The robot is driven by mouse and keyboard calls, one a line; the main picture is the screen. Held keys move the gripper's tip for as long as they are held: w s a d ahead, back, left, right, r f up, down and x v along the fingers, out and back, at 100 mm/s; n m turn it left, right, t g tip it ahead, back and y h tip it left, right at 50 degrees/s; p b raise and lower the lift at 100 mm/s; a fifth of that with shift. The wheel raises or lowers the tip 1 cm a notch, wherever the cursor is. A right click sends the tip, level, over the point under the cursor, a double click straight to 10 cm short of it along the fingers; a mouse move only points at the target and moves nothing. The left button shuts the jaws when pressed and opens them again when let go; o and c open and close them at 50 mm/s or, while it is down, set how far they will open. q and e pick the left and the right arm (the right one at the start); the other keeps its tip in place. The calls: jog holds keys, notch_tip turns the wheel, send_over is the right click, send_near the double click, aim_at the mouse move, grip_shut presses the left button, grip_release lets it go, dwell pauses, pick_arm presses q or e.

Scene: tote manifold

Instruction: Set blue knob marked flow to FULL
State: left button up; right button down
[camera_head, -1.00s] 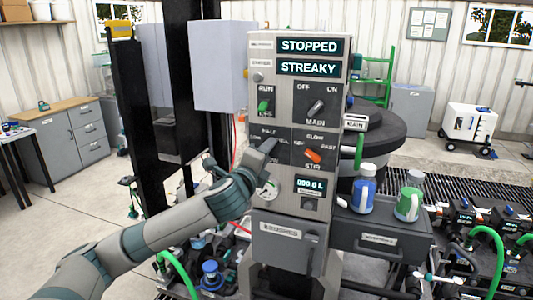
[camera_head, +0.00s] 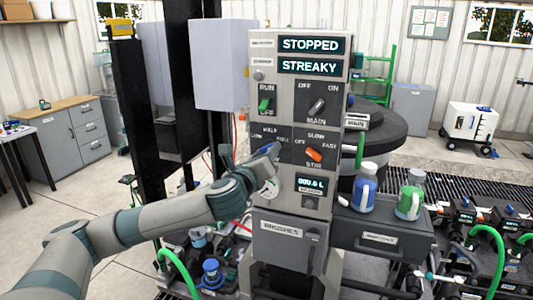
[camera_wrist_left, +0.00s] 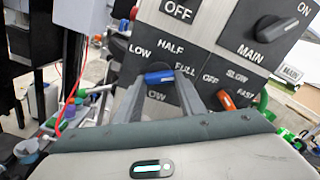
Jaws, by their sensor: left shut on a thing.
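The blue flow knob (camera_wrist_left: 159,77) shows in the left wrist view on a dark plate, with LOW, HALF and FULL printed around it. My left gripper (camera_wrist_left: 160,88) is shut on the knob, one finger on each side. The knob's handle lies nearly level in that view, its right end towards the FULL mark. In the head view my left gripper (camera_head: 268,158) covers the knob at the left of the control panel (camera_head: 272,212). The plate's lower lettering is partly hidden by the fingers. My right gripper is not in view.
An orange STIR knob (camera_head: 314,155) is close to the right. Displays read STOPPED (camera_head: 311,45) and STREAKY (camera_head: 309,67).

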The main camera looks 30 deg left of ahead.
pick_arm(q)
jog(key=shift+a+r, duration=0.1)
jog(key=shift+r, duration=0.1)
jog(key=o, duration=0.8)
jog(key=shift+o, duration=1.2)
jog(key=shift+w+f, duration=0.1)
jog(key=shift+f, duration=0.05)
jog(key=shift+f, duration=0.1)
